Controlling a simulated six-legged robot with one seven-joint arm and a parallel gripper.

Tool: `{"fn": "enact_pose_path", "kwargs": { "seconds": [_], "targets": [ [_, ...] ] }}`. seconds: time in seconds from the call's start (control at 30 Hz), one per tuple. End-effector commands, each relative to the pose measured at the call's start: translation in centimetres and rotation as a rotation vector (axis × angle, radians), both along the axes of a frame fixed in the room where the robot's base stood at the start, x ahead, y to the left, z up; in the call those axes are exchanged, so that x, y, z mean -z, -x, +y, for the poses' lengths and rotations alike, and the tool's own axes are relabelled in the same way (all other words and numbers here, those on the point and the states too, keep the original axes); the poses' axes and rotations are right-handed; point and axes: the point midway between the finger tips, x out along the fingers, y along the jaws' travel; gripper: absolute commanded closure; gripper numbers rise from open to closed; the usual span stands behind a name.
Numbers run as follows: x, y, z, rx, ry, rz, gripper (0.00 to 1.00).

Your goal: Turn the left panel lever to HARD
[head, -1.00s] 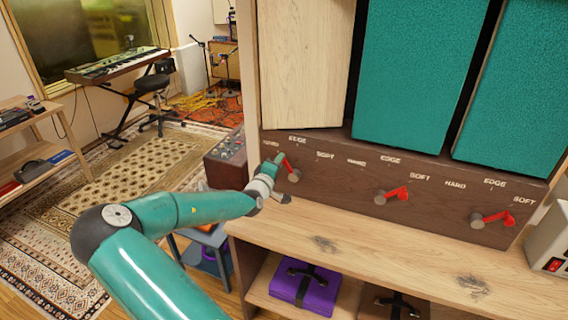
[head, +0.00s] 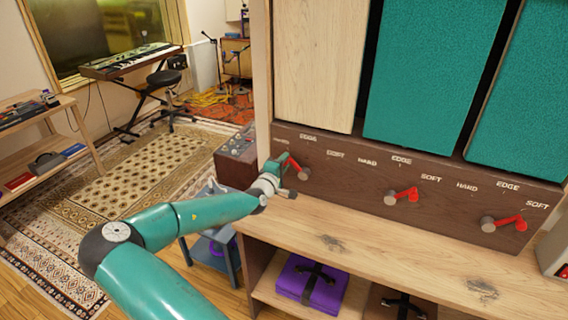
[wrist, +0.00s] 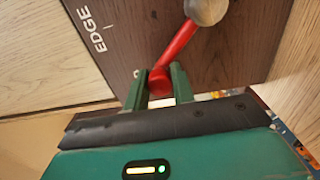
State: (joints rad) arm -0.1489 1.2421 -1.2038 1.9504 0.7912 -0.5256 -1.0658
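The left panel lever is a red handle (head: 294,162) on a round grey pivot, on the brown panel below the pale wooden board. It slants up and left from its pivot, toward the HARD side of the EDGE mark. In the wrist view the red lever (wrist: 177,47) runs from the pivot knob down to its tip. My gripper (head: 282,160) is at the lever's tip. In the wrist view its two green fingers (wrist: 160,88) stand on either side of the red tip and appear to touch it.
Two similar red levers, the middle one (head: 402,195) and the right one (head: 505,222), sit farther right on the panel. A wooden shelf (head: 390,243) runs below. A box with knobs (head: 237,157) stands behind my gripper. A purple case (head: 311,284) lies underneath.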

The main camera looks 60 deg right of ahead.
Motion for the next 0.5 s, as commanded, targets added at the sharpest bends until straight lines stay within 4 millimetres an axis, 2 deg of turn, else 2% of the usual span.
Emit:
{"fn": "enact_pose_path", "kwargs": {
  "seconds": [0.03, 0.1, 0.37, 0.5],
  "targets": [
    [0.13, 0.06, 0.00, 0.001, -0.003, 0.002, 0.66],
    [0.12, 0.05, 0.00, 0.001, -0.002, 0.002, 0.54],
    [0.05, 0.01, 0.03, 0.000, -0.001, 0.000, 0.54],
    [0.06, 0.06, 0.74, -0.001, -0.001, 0.000, 0.54]
  ]
}}
